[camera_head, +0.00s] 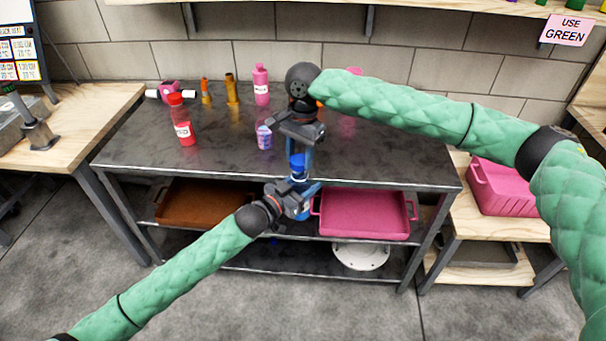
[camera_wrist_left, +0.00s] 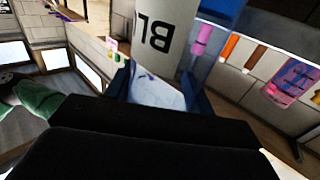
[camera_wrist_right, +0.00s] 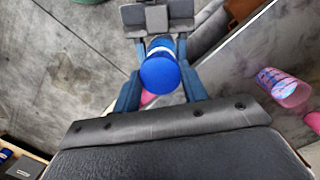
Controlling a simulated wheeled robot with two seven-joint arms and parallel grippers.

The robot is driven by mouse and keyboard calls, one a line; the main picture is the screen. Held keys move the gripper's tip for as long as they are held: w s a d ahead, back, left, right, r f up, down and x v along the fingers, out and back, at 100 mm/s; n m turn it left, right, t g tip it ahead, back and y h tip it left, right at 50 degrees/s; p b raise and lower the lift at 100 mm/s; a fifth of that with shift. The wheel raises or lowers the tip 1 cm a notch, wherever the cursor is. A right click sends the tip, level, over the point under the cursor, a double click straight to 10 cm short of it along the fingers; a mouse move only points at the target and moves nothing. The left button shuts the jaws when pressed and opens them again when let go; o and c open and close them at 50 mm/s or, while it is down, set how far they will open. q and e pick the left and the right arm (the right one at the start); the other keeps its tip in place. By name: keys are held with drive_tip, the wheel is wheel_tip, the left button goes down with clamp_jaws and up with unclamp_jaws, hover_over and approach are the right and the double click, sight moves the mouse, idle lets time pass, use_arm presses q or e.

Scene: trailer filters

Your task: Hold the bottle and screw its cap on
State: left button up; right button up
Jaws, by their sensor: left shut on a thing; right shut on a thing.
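The bottle (camera_head: 299,178) is held upright in front of the dark table's front edge, and its blue bottom shows below my left gripper (camera_head: 299,193). In the left wrist view its white label (camera_wrist_left: 165,30) reads "BL", between the fingers. My left gripper is shut on the bottle. The blue cap (camera_head: 298,161) is at the bottle's top, and my right gripper (camera_head: 302,153) is shut on it from above. In the right wrist view the cap (camera_wrist_right: 160,73) sits between the two blue fingers. I cannot tell how far the cap is seated.
A red bottle (camera_head: 185,125), a pink bottle (camera_head: 261,85) and a purple-and-pink bottle (camera_head: 264,135) stand on the dark table (camera_head: 225,160). A brown tray (camera_head: 190,205) and a pink tray (camera_head: 362,213) are on the shelf below.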

drive_tip(key=shift+f, duration=0.1)
idle(0.4)
drive_tip(key=shift+f, duration=0.8)
drive_tip(key=shift+f, duration=0.55)
drive_tip(key=m, duration=0.3)
drive_tip(key=shift+f, duration=0.1)
drive_tip(key=m, duration=0.4)
drive_tip(key=shift+t+y, duration=0.3)
drive_tip(key=m, duration=0.6)
drive_tip(key=shift+t, duration=0.3)
drive_tip(key=o, duration=1)
drive_tip(key=shift+c, duration=0.2)
